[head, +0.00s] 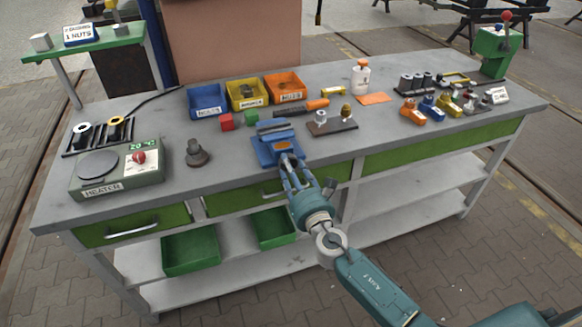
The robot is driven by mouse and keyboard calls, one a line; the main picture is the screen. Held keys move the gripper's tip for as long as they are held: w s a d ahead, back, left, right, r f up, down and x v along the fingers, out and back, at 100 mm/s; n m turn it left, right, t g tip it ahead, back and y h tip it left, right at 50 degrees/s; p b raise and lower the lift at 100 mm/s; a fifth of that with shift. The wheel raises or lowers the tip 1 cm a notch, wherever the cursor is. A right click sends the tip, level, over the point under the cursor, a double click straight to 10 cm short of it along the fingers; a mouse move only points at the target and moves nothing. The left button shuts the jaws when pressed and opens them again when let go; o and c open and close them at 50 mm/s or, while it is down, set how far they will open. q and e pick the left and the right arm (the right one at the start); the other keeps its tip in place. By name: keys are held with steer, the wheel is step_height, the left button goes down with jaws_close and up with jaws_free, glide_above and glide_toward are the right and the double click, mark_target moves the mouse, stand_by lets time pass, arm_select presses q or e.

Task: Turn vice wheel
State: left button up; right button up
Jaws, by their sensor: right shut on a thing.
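A blue vice (268,143) stands at the front edge of the grey workbench (230,175), near its middle. My right gripper (289,168) is at the front of the vice, with its fingers pointing up to it. It is shut on the vice's front part, where the wheel would be; the fingers hide most of the wheel. My left gripper is not in view.
Blue, yellow and orange bins (207,101) stand behind the vice. A heater (118,172) is at the left.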

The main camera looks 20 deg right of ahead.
steer(key=shift+s+f+n+p, duration=0.2)
steer(key=shift+f+n+p, duration=0.3)
steer(key=shift+n, duration=0.8)
steer(key=shift+f, duration=0.15)
steer(key=o, duration=1.1)
steer(key=shift+o, duration=0.2)
steer(key=shift+w, duration=0.1)
steer(key=shift+d+r, duration=0.1)
steer(key=shift+r, duration=0.1)
steer(key=s, duration=1.2)
steer(key=shift+d, duration=0.2)
